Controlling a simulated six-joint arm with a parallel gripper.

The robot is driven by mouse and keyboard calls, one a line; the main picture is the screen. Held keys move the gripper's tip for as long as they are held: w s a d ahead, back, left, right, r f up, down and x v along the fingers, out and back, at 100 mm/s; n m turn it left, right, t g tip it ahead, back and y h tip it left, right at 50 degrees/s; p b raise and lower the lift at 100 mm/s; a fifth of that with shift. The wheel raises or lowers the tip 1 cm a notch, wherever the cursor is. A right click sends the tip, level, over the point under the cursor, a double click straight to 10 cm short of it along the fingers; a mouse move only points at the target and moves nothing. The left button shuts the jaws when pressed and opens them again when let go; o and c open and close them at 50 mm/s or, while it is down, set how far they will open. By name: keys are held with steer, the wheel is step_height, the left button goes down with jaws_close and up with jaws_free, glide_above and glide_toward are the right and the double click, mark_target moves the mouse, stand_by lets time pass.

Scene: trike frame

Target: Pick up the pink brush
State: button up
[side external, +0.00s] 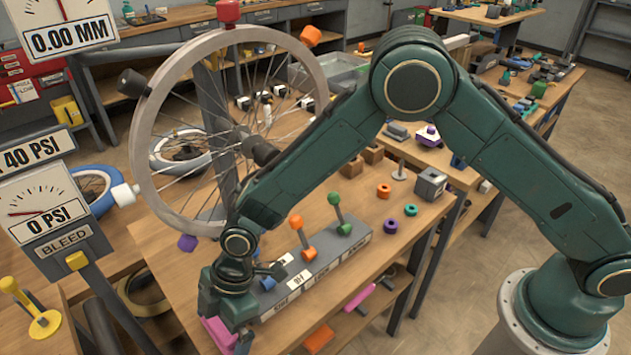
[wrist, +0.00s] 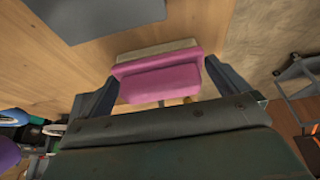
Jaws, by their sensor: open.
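The pink brush (wrist: 160,80) is a pink block with a pale beige strip along its far edge, on the wood table. In the wrist view it lies between the two fingers of my gripper (wrist: 163,86), which is open. The right finger looks very close to the brush's end; I cannot tell whether it touches. In the side view, part of the pink brush (side external: 219,334) shows at the table's front left, beside my gripper (side external: 238,342), whose fingertips are hard to make out.
A grey lever panel (side external: 316,264) with blue, orange and green knobs stands just right of my gripper. A large spoked wheel (side external: 146,110) rises behind it. Loose nuts (side external: 390,226) lie further right. The table edge drops to a lower shelf holding another pink item (side external: 358,298).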

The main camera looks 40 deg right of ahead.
mark_target(219, 323)
stand_by(0.3)
steer(key=c, duration=0.7)
steer(key=shift+r, duration=0.2)
step_height(219, 323, up, 20)
steer(key=shift+f, duration=0.15)
stand_by(0.6)
